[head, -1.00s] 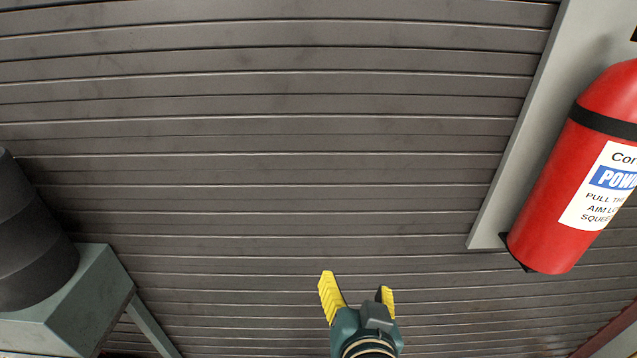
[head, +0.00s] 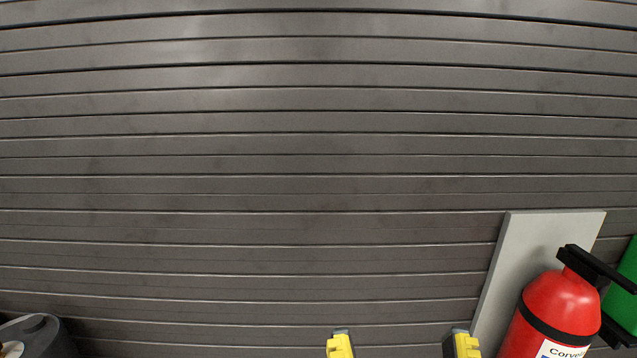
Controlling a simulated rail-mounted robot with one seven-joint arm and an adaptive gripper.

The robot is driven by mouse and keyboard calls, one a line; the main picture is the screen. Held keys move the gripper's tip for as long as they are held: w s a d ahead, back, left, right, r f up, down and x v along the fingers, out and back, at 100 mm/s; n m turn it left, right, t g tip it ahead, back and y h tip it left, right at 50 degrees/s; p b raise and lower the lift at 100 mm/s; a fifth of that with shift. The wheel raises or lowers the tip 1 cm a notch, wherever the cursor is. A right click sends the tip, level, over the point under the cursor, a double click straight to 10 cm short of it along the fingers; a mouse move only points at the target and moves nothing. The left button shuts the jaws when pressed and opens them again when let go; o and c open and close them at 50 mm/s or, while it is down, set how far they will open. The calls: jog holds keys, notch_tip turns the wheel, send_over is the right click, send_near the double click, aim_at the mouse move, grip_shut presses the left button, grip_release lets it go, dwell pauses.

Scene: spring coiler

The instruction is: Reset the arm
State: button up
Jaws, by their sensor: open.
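My gripper (head: 401,345) shows at the bottom edge of the head view, right of the middle. Only the tips of its two yellow fingers are in the picture. They stand well apart with nothing between them, so it is open and empty. The rest of my arm is out of the picture.
A dark grey slatted wall (head: 300,150) fills most of the view. A red fire extinguisher (head: 556,310) hangs on a light grey panel (head: 540,235) at the lower right, right of my gripper. A green object (head: 625,285) is at the right edge. A dark rounded object (head: 32,338) is at the lower left.

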notch_tip(320, 180, up, 12)
jog(key=p, duration=0.8)
jog(key=shift+f, duration=0.15)
notch_tip(320, 180, down, 63)
jog(key=b, duration=6.2)
jog(key=shift+b, duration=0.3)
